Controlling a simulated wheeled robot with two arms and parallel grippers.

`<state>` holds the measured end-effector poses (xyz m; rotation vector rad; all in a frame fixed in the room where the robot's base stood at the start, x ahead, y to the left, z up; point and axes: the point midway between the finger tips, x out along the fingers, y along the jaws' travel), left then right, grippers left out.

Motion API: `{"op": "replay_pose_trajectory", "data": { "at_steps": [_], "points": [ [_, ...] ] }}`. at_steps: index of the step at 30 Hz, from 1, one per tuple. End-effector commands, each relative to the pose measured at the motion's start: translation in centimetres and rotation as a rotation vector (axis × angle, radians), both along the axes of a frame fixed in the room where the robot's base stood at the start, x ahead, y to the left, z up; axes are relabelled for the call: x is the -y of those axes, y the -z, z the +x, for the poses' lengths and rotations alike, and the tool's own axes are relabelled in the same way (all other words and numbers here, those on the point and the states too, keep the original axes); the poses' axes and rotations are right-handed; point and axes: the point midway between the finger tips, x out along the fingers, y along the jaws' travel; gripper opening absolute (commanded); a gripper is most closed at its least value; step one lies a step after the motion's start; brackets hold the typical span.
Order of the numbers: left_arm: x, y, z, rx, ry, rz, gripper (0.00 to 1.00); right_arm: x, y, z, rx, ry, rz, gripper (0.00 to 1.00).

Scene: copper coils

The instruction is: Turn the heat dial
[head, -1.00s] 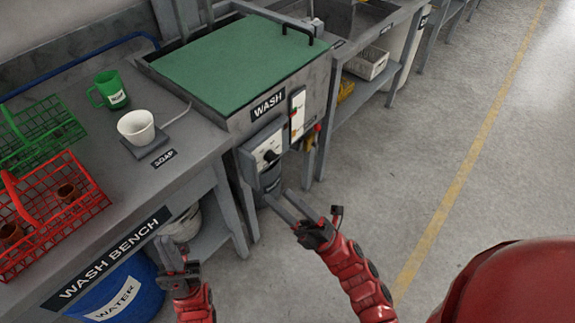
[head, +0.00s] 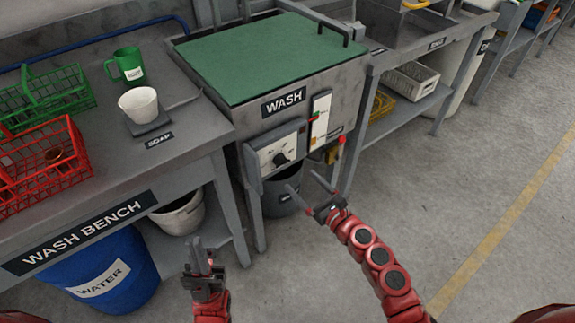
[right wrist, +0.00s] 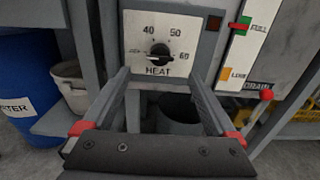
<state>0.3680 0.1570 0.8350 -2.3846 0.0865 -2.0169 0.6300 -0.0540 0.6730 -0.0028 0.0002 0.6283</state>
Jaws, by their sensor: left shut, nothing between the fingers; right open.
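The heat dial (head: 281,158) is a black knob on a white panel at the front of the wash tank. In the right wrist view the dial (right wrist: 159,51) sits above the word HEAT, with 40, 50 and 60 marked around it. My right gripper (head: 306,181) is open and empty, in front of and a little below the dial. In the right wrist view its fingers (right wrist: 164,82) stand apart on either side of the panel's lower part, with the dial between and beyond their tips. My left gripper (head: 194,243) is shut and empty, low in front of the wash bench.
The wash tank (head: 330,75) has a green lid (head: 262,55) and a level gauge (head: 320,118) right of the dial. A red drain knob (right wrist: 266,95) sticks out at right. A grey bucket (head: 284,195) stands below. The floor at right is clear.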

Motion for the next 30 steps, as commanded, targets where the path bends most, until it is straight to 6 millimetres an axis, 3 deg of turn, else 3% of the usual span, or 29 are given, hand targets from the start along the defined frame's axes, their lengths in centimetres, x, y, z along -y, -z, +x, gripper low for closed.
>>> {"op": "replay_pose_trajectory", "data": {
  "at_steps": [3,10,24,30],
  "points": [
    [0.0,-0.4,0.0,0.0,0.0,0.0,0.0,-1.9,-0.3,2.4,0.0,-0.003,0.005,0.93],
    [0.0,-0.4,0.0,0.0,0.0,0.0,0.0,-3.9,0.0,5.6,0.0,0.003,0.003,0.93],
    [0.0,-0.4,0.0,0.0,0.0,0.0,0.0,-4.8,0.0,6.7,-0.001,0.0,0.003,0.93],
    [0.0,-0.4,0.0,0.0,0.0,0.0,0.0,-4.8,0.0,6.7,-0.001,0.0,0.003,0.58]
  ]
}}
